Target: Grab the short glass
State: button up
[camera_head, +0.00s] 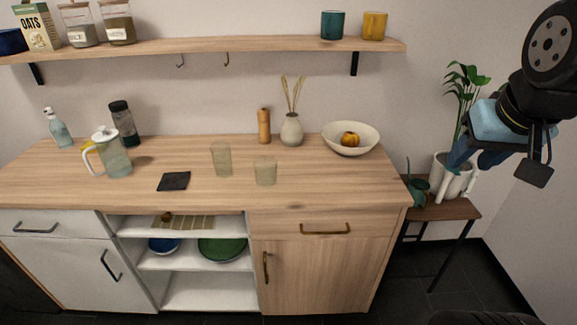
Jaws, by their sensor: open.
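The short glass (265,171) stands upright on the wooden counter, right of the middle and near the front edge. A taller glass (221,159) stands just left of it and slightly farther back, apart from it. Both are clear with a pale greenish tint. My gripper (466,156) is at the upper right, in front of the plant and far to the right of both glasses.
The counter (330,185) also holds a black coaster (174,181), a pitcher (112,157), a bowl (350,139) with fruit, a vase (291,130) and a wooden mill (264,126). A shelf (200,46) with mugs hangs above. A small side table (445,210) stands right.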

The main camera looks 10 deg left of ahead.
aim_at(266, 172)
jog(key=u, duration=0.15)
jog(key=i, duration=0.15)
jog(key=z, duration=2.9)
jog(key=k, duration=1.65)
jog(key=u, duration=2.6)
jog(key=k, duration=0.2)
jog(key=z, duration=0.35)
